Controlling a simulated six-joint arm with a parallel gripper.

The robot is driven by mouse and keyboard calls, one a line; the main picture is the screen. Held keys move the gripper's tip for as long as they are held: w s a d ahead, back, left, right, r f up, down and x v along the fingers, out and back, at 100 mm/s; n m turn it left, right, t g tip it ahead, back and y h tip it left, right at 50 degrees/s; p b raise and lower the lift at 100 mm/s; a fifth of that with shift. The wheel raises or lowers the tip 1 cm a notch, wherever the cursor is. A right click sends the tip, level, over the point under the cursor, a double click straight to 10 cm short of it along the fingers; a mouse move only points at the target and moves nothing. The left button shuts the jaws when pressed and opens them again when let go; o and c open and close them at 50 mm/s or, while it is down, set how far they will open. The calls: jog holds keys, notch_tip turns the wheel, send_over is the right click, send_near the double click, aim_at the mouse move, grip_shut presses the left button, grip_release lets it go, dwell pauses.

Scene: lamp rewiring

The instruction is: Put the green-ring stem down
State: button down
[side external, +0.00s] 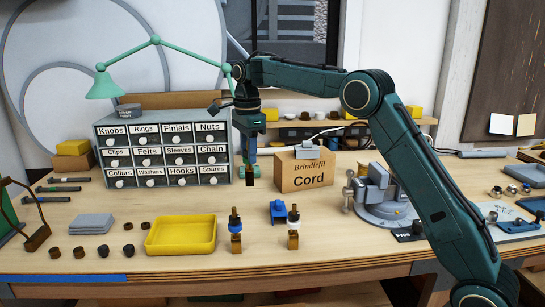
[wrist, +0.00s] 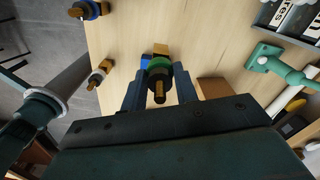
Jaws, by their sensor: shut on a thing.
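The green-ring stem (wrist: 158,72) is between the two fingers of my gripper (wrist: 160,88) in the wrist view, with its brass end toward the camera. My gripper (side external: 250,155) is shut on it. A blue holder (side external: 278,211) sits on the table to the lower right of my gripper. It seems to show partly behind the held stem in the wrist view (wrist: 146,61).
Two other stems stand upright on brass blocks, one blue-ringed (side external: 235,228), one pale-ringed (side external: 293,228). A yellow tray (side external: 181,250) lies to their left. The drawer cabinet (side external: 160,150) and Cord box (side external: 304,174) stand behind. The front table between tray and vise (side external: 385,195) has free room.

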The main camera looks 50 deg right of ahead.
aim_at(250, 184)
notch_tip(250, 184, down, 7)
jog(key=shift+r, duration=0.2)
jog(key=shift+f, duration=0.15)
jog(key=shift+f, duration=2)
jog(key=shift+f, duration=0.1)
jog(key=c, duration=1.1)
grip_release()
jog(key=shift+f, duration=0.1)
notch_tip(250, 184, up, 12)
jog(key=shift+f, duration=0.1)
jog(key=shift+r, duration=0.3)
